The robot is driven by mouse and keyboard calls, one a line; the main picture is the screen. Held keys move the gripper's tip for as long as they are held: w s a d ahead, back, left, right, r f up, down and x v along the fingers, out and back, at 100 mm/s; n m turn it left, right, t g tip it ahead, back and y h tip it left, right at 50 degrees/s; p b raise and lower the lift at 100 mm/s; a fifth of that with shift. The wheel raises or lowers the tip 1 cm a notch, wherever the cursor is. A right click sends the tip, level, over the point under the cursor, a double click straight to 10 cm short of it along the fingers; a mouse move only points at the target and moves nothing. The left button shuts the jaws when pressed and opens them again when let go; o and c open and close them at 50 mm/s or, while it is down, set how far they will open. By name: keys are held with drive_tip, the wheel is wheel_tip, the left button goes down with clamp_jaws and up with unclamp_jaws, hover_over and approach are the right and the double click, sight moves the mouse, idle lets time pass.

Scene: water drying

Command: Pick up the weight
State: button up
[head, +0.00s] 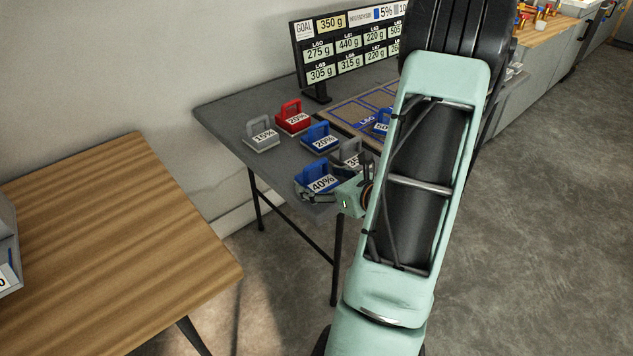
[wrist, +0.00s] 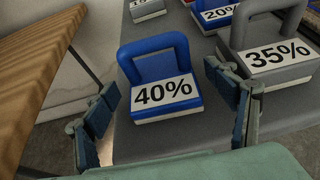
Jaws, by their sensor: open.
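Several handled weights with percent labels stand on the dark grey table. The blue 40% weight (head: 316,178) is at the table's front corner; it also shows upright in the centre of the wrist view (wrist: 160,75). My gripper (wrist: 165,95) is open, with one finger left of this weight and the other right of it, and nothing held. In the head view my gripper (head: 318,194) is low at the weight, partly hidden by my arm. The grey 35% weight (wrist: 265,50) stands close to the right finger. A blue 20% weight (head: 320,138) is behind.
A grey 15% weight (head: 262,138) and a red 20% weight (head: 293,117) stand farther back. A blue weight (head: 381,122) sits on the marked board (head: 345,110). A display (head: 345,50) reads GOAL 350 g. A wooden table (head: 120,220) is at left, across a gap.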

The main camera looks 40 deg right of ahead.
drive_tip(key=shift+x, duration=0.95)
drive_tip(key=shift+d, duration=0.1)
drive_tip(key=shift+c, duration=0.2)
drive_tip(key=c, duration=1.3)
drive_tip(key=shift+c, duration=0.5)
drive_tip(key=shift+r, duration=0.1)
